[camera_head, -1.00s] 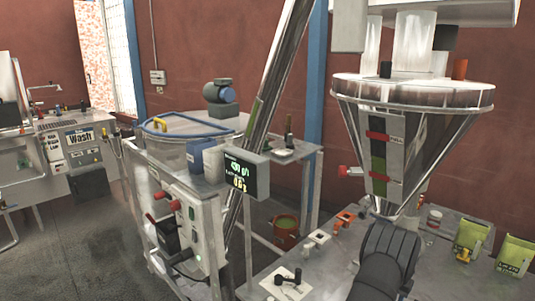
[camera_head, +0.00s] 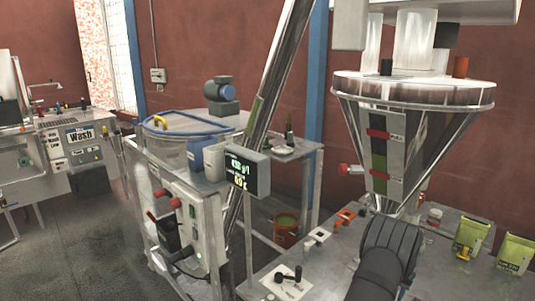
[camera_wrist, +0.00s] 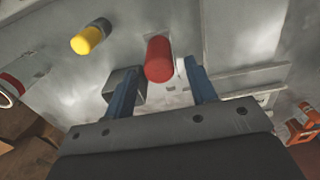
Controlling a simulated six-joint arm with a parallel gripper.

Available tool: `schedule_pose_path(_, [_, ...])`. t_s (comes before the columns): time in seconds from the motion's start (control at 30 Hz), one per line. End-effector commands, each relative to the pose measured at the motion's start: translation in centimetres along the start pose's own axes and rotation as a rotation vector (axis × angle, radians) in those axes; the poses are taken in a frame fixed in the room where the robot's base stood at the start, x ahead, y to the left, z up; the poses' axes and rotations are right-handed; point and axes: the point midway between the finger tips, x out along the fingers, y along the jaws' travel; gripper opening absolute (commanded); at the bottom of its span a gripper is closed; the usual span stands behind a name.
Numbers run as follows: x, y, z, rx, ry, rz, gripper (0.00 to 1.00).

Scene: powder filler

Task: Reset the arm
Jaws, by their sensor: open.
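My gripper (camera_wrist: 162,80) is open in the wrist view, with its two blue fingers apart. A red cylindrical handle (camera_wrist: 158,58) shows between and just beyond the fingertips, and I cannot tell its depth from them. Nothing is visibly held. In the head view my dark arm link (camera_head: 388,250) stands at the lower right, below the steel hopper cone (camera_head: 430,125). The gripper itself is hidden there.
A yellow and black knob (camera_wrist: 90,38) lies left of the red handle. Orange parts (camera_wrist: 305,120) show at the right. In the head view, green pouches (camera_head: 515,253) stand on the bench at right. A display (camera_head: 247,172) stands left of the arm.

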Motion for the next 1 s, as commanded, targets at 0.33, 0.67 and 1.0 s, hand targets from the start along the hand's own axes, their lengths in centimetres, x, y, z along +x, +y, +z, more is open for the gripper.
schedule_pose_path(0.33, [-7.2,0.0,-0.1,0.000,0.005,0.000,0.51])
schedule_pose_path(0.67, [-12.5,0.0,0.0,0.000,0.001,0.000,0.51])
schedule_pose_path(1.0, [-5.2,0.0,0.0,0.000,-0.001,0.000,0.51])
